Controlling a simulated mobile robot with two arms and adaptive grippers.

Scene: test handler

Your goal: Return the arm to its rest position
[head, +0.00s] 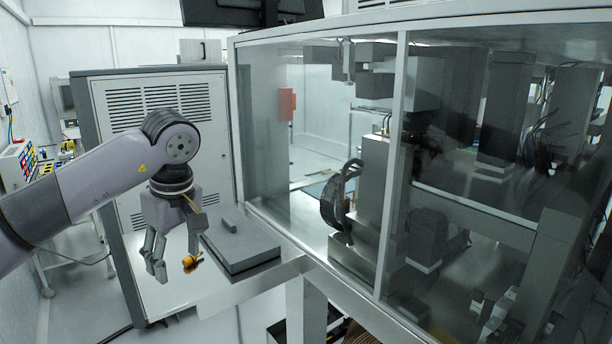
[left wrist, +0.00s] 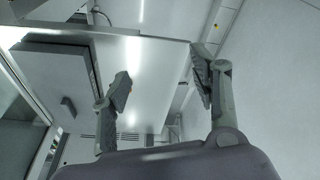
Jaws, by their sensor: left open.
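My left arm comes in from the left in the head view and bends down at the wrist. My left gripper (head: 174,268) hangs with its fingers pointing down, in front of the grey cabinet and left of the flat grey block. The left wrist view shows its two fingers (left wrist: 160,92) spread apart with nothing between them. A small orange and yellow item (head: 192,262) shows right beside the fingers; I cannot tell whether it touches them. My right gripper is not in view.
A flat grey block (head: 240,250) with a raised bar lies on a ledge beside the glazed machine (head: 395,150), close right of my gripper. The vented cabinet (head: 112,105) stands behind. A rack with coloured parts (head: 22,162) is at the far left.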

